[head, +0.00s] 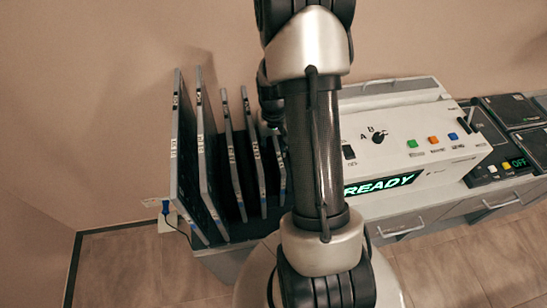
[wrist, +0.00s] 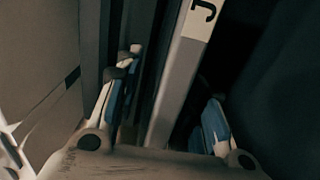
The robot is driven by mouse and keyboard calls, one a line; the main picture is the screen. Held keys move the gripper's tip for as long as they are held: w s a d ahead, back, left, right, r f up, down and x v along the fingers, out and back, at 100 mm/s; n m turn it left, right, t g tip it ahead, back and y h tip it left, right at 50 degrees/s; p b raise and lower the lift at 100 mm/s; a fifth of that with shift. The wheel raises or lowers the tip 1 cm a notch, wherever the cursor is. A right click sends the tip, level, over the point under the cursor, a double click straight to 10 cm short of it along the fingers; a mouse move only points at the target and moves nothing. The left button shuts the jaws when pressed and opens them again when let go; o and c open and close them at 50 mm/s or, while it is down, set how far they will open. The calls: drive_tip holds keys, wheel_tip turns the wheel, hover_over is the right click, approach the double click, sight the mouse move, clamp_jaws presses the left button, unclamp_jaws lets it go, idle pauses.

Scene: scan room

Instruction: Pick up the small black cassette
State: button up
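Several flat cassettes with dark faces and grey edges stand upright in a rack in the head view. Two taller ones (head: 204,160) are at the left, and smaller ones (head: 234,150) are to their right. In the wrist view, a grey cassette edge with a white "J" label (wrist: 172,95) runs between the two fingers of my gripper (wrist: 170,92). The fingers are apart, with a visible gap on each side of that edge, so it is open. In the head view my arm hides the gripper and the rack's right end. I cannot tell the labels there.
A console (head: 420,145) with a lit READY display and coloured buttons stands right of the rack. A wall is close behind. In the wrist view, neighbouring panels (wrist: 60,70) stand close to the left finger.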

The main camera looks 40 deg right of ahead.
drive_tip(key=shift+f, duration=0.35)
drive_tip(key=shift+r, duration=0.1)
clamp_jaws()
idle(0.5)
